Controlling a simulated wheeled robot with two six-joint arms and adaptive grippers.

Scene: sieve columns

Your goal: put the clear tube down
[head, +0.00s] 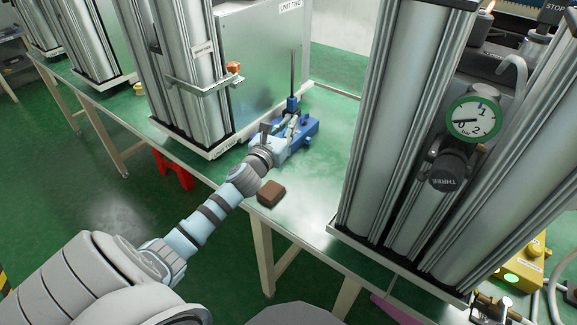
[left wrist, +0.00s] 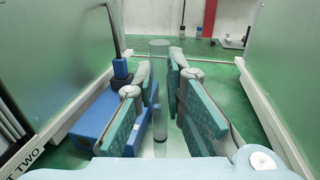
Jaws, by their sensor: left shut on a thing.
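The clear tube (left wrist: 159,120) stands roughly upright between the two fingers of my left gripper (left wrist: 162,90) in the left wrist view. The fingers are shut on it, and its see-through wall shows above and below them. In the head view my left gripper (head: 289,138) is over the green table, beside a blue stand. The tube is too faint to make out there. Whether its lower end touches anything I cannot tell. My right gripper is in neither view.
The blue stand (head: 310,128) with its dark rod is close to my left gripper; it also shows in the left wrist view (left wrist: 95,125). A brown block (head: 271,193) lies near the table edge. Tall metal columns (head: 187,70) flank the spot. Green table (head: 318,185) is clear right of the block.

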